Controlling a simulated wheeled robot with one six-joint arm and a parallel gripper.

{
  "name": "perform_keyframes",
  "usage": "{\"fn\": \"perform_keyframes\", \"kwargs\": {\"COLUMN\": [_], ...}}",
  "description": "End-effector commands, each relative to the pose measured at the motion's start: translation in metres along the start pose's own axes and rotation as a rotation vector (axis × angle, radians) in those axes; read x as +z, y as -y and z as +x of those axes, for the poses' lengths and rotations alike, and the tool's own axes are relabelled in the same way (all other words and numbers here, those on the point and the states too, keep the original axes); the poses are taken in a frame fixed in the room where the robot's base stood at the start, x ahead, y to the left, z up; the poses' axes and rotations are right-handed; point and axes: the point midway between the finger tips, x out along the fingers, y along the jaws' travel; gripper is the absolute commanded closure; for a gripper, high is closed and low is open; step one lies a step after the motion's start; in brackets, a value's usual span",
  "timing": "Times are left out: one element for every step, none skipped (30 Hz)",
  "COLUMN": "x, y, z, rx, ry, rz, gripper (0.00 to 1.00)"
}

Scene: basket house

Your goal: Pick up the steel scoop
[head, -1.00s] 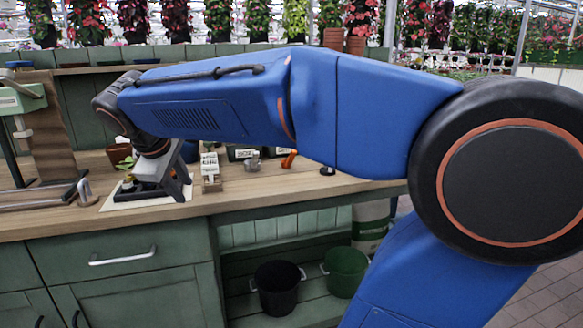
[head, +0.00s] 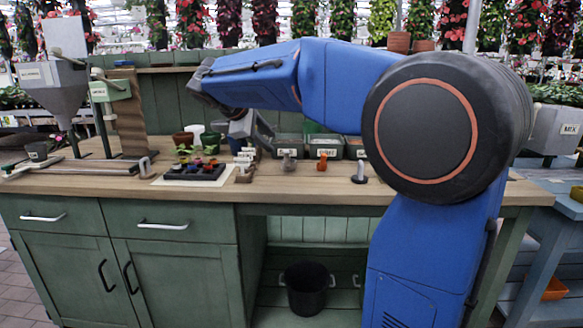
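My gripper (head: 254,142) hangs over the back part of the bench, just right of the black seedling tray. Its two fingers look spread apart with nothing seen between them, though their tips are small and partly lost against the things behind. A small grey metallic object (head: 288,161) lies on the bench in front of a labelled bin, to the right of my gripper and apart from it. It may be the steel scoop, but it is too small to be sure. An orange scoop-like object (head: 322,161) is right of it.
Labelled green bins (head: 290,145) line the back. A grey upright piece (head: 360,172) stands at the right. A grey hopper (head: 57,85) is at the left. The bench front (head: 310,190) is clear.

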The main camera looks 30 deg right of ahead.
Motion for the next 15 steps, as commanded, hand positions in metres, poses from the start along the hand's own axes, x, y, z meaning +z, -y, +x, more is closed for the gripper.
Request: {"fn": "perform_keyframes", "kwargs": {"x": [0.001, 0.001, 0.001, 0.001, 0.001, 0.001, 0.001, 0.001, 0.001, 0.001, 0.001, 0.001, 0.001, 0.001, 0.001], "y": [0.0, 0.001, 0.001, 0.001, 0.0, 0.001, 0.001, 0.001, 0.001, 0.001, 0.001, 0.001, 0.001, 0.001, 0.001], "z": [0.01, 0.015, 0.022, 0.028, 0.033, 0.04, 0.045, 0.051, 0.058, 0.062, 0.066, 0.071, 0.074, 0.077, 0.08], "rx": [-0.002, -0.002, -0.002, -0.002, -0.002, -0.002, -0.002, -0.002, -0.003, -0.003, -0.002, -0.002, -0.002, -0.002, -0.001], "ry": [0.004, 0.003, 0.003, 0.004, 0.003, 0.003, 0.003, 0.003, 0.003, 0.003, 0.002, 0.002, 0.002, 0.001, 0.0], "rz": [0.001, 0.001, 0.001, 0.001, 0.001, 0.001, 0.001, 0.001, 0.001, 0.001, 0.001, 0.002, 0.002, 0.002, 0.002], "gripper": [0.69, 0.69, 0.69, 0.69, 0.69, 0.69, 0.69, 0.69, 0.69, 0.69, 0.69, 0.69, 0.69, 0.69, 0.69]}}
